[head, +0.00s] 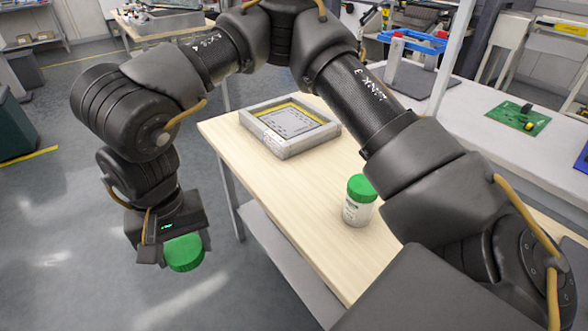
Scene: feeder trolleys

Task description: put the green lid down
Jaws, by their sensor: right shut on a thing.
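My right gripper (180,248) is at the lower left of the head view, at the end of my arm that reaches in from the right. It points down and is shut on a green lid (184,255), a round disc with a ridged edge. The lid hangs over the grey floor, to the left of the wooden table top (300,205), apart from it. A white jar (357,211) with a dark-printed label and a green cap on top stands upright on the table, partly hidden by my arm. My left gripper is not in view.
A grey tray (283,146) with a yellow strip and a dark panel lies at the table's far end. The table between tray and jar is clear. A white bench (480,150) at the right bears a green circuit board (518,117) and a blue frame (412,40).

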